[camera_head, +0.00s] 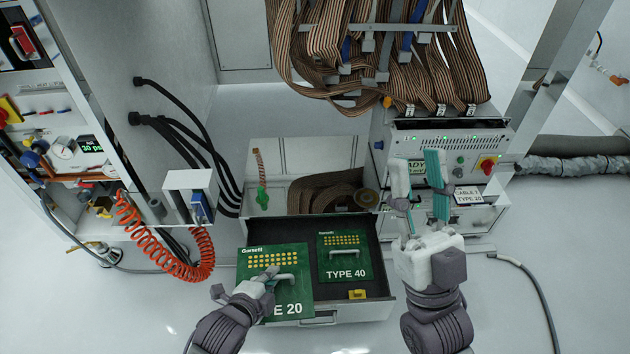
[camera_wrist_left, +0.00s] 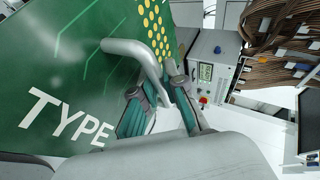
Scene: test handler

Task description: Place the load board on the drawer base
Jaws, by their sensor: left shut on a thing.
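A green load board marked TYPE 20 (camera_head: 250,262) overlaps the left part of the open drawer (camera_head: 376,262) and its left edge. I cannot tell whether it touches the drawer base or hangs above it. My left gripper (camera_head: 268,277) is shut on the board's grey handle (camera_wrist_left: 135,50). The fingers (camera_wrist_left: 163,92) close around the handle's end in the left wrist view. A second green board marked TYPE 40 (camera_head: 345,268) lies in the drawer, right of the first. My right gripper (camera_head: 419,172) is open and empty, upright to the right of the drawer.
A small yellow block (camera_head: 357,294) lies in the drawer's front right. A control box (camera_head: 455,145) with a red button stands behind my right gripper. Ribbon cables (camera_head: 400,65) hang above. An orange coiled hose (camera_head: 150,245) and black cables (camera_head: 185,115) are at left.

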